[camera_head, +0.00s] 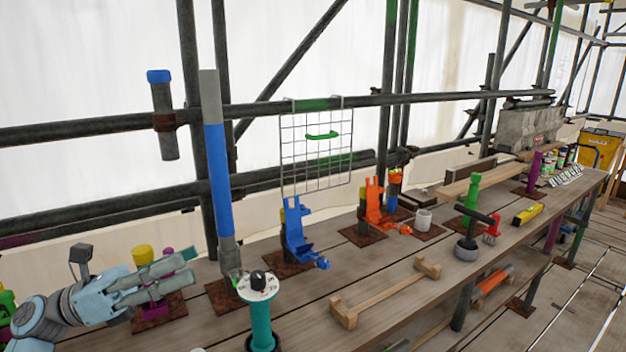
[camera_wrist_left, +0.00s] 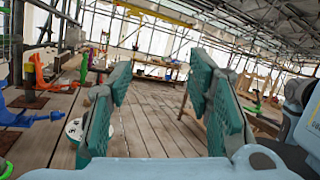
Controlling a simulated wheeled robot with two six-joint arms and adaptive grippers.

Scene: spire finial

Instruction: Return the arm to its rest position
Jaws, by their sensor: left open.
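My left gripper (camera_head: 191,268) is at the lower left of the head view, over the wooden bench (camera_head: 390,262). Its two teal-padded fingers are spread apart, with nothing between them. The open fingers also show in the left wrist view (camera_wrist_left: 165,100), with bare planks beyond them. A teal post with a white dial top (camera_head: 259,288) stands just right of the fingertips in the head view. Its white top (camera_wrist_left: 74,129) is partly hidden behind the left finger in the wrist view. My right gripper is not seen.
A tall blue-and-grey pole (camera_head: 219,170) rises near the gripper. A blue bracket (camera_head: 297,236) and an orange bracket (camera_head: 372,207) stand on brown plates farther along. A wooden cradle (camera_head: 385,292) lies at the front. A wire grid (camera_head: 316,160) hangs from the rail.

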